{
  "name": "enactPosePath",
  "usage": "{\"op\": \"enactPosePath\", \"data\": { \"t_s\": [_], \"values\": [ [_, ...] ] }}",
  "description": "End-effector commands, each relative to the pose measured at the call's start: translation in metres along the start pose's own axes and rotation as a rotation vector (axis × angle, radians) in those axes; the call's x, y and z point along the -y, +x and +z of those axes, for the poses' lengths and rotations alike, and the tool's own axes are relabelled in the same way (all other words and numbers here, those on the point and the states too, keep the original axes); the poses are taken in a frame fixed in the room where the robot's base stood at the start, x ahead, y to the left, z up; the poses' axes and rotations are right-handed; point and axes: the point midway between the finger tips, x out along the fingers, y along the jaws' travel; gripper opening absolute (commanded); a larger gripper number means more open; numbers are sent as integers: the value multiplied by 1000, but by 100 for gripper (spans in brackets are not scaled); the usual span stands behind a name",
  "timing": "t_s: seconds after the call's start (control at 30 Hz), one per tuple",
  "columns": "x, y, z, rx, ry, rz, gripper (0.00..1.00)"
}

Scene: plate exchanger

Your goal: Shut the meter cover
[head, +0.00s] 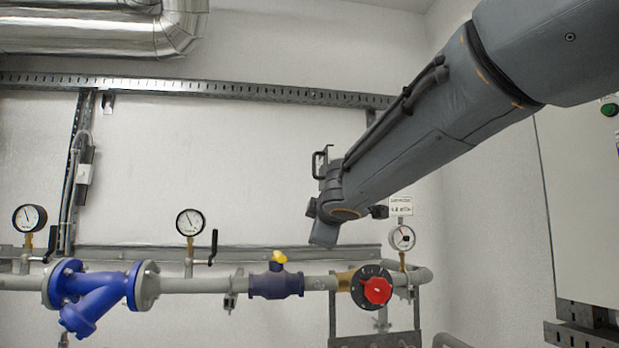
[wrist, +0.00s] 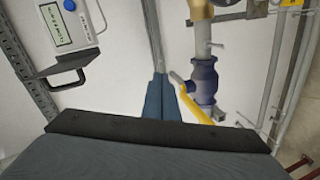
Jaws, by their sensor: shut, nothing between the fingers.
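In the head view, the cover's edge and black handle (head: 321,160) show just left of my forearm, which hides the meter. My gripper (wrist: 161,98) is shut and empty, with the fingers together. It is apart from the cover; in the head view it (head: 324,236) hangs below it, above the pipe.
A blue valve with a yellow lever (head: 279,257) sits on the horizontal pipe below my gripper; the lever also shows close beside my fingers in the wrist view (wrist: 196,106). A red knob (head: 378,290) and gauges line the pipe. The wall left of the cover is clear.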

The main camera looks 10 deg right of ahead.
Motion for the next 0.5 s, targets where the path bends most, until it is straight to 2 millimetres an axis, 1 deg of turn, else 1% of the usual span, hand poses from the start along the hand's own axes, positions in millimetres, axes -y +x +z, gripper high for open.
{"op": "enactPosePath", "data": {
  "t_s": [0.03, 0.1, 0.2, 0.27, 0.33, 0.43, 0.5],
  "values": [
    [-40, -15, -23, -47, -69, 57, 0],
    [-78, -31, -47, -96, -154, 120, 0],
    [-113, -48, -70, -139, -243, 179, 0],
    [-126, -55, -78, -154, -275, 201, 0],
    [-133, -59, -83, -162, -297, 215, 0],
    [-135, -54, -85, -164, -306, 218, 0],
    [-135, -47, -86, -163, -306, 217, 0]
  ]
}}
